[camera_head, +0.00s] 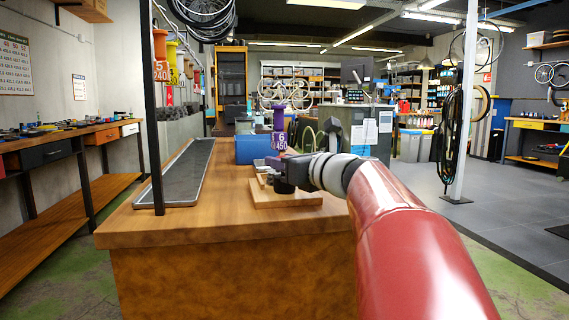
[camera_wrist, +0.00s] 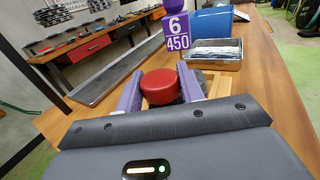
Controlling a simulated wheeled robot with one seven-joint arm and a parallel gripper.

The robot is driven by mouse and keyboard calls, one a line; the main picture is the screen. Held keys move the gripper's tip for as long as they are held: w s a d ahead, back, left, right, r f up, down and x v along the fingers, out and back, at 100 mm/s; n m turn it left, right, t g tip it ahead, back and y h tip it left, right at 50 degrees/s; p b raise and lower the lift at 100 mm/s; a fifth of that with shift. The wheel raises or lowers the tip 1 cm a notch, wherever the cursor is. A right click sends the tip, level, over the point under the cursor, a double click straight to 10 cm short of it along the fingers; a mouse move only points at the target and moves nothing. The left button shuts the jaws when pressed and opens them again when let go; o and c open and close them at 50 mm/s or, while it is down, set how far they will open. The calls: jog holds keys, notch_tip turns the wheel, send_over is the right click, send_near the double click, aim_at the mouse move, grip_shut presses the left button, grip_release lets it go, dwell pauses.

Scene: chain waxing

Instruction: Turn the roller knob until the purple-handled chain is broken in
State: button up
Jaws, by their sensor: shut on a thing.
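The red roller knob (camera_wrist: 160,87) is round and sits between the two purple fingers of my gripper (camera_wrist: 161,90) in the wrist view. My gripper is shut on the knob, with one finger on each side. In the head view, my gripper (camera_head: 277,178) is over the wooden base board (camera_head: 287,200) on the bench, and the arm hides part of the roller device. The purple handle marked 6 and 450 (camera_wrist: 177,31) stands upright just beyond the knob. It also shows in the head view (camera_head: 279,138). The chain itself cannot be made out.
A long dark tray (camera_head: 180,175) lies along the bench's left side. A blue box (camera_head: 250,150) stands behind the base board, and a metal tray (camera_wrist: 214,54) lies near it. More coloured handles (camera_head: 160,55) hang at the upper left. The bench front is clear.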

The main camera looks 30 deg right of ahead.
jog(key=m+h, duration=0.3)
jog(key=h, duration=0.1)
jog(key=m+h, duration=0.3)
jog(key=h, duration=0.2)
jog(key=shift+a+g+h, duration=0.15)
jog(key=shift+g+h, duration=0.15)
jog(key=shift+m+g+h, duration=1.3)
jog(key=shift+m+h, duration=0.6)
jog(key=shift+h, duration=0.9)
jog(key=o, duration=1)
jog(key=shift+c, duration=0.2)
jog(key=v, duration=0.7)
jog(key=shift+s+a+r+b, duration=0.1)
jog(key=shift+s+a+b, duration=0.05)
jog(key=shift+s+b, duration=0.2)
